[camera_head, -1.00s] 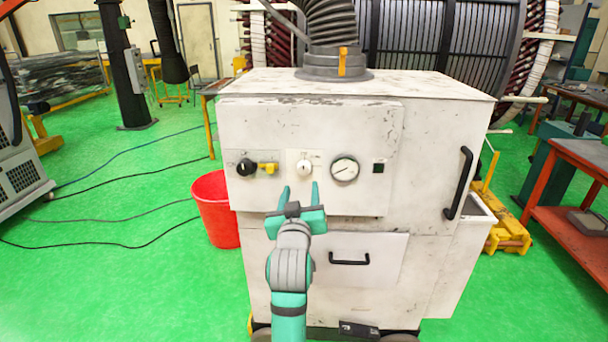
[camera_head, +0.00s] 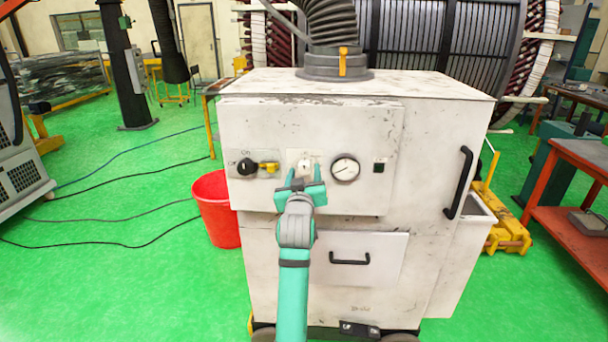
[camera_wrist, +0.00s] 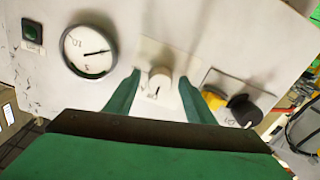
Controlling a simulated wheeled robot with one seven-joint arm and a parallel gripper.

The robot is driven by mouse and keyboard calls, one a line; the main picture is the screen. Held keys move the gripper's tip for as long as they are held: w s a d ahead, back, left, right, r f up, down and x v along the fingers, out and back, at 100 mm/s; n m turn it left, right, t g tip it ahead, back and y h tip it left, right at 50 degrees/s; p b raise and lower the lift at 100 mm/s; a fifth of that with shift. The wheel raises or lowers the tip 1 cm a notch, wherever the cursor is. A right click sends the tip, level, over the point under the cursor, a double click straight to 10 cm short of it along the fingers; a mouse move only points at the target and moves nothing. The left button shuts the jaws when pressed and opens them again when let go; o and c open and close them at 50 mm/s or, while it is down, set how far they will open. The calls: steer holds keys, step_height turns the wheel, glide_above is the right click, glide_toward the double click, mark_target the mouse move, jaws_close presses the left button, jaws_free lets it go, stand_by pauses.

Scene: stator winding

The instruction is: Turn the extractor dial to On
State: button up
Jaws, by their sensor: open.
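A white cabinet (camera_head: 440,130) carries the control panel on its front. A black knob (camera_head: 246,167) sits at the panel's left between printed On and Off marks. It shows at the right of the wrist view (camera_wrist: 243,107). A small white dial (camera_head: 305,164) on a pale plate sits right of the black knob. It also shows in the wrist view (camera_wrist: 160,82). My gripper (camera_head: 304,176) is open and empty, with its fingertips either side of the white dial and close to the panel. I cannot tell whether either finger touches the dial.
A yellow part (camera_head: 269,168) lies between the two knobs. A round gauge (camera_head: 345,168) and dark square button (camera_head: 378,168) sit to the right. A drawer with a black handle (camera_head: 349,259) is below. A red bucket (camera_head: 214,220) stands left on open green floor.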

steer(key=shift+w, duration=0.1)
steer(key=c, duration=1.1)
steer(key=shift+o, duration=0.2)
steer(key=shift+a, duration=0.1)
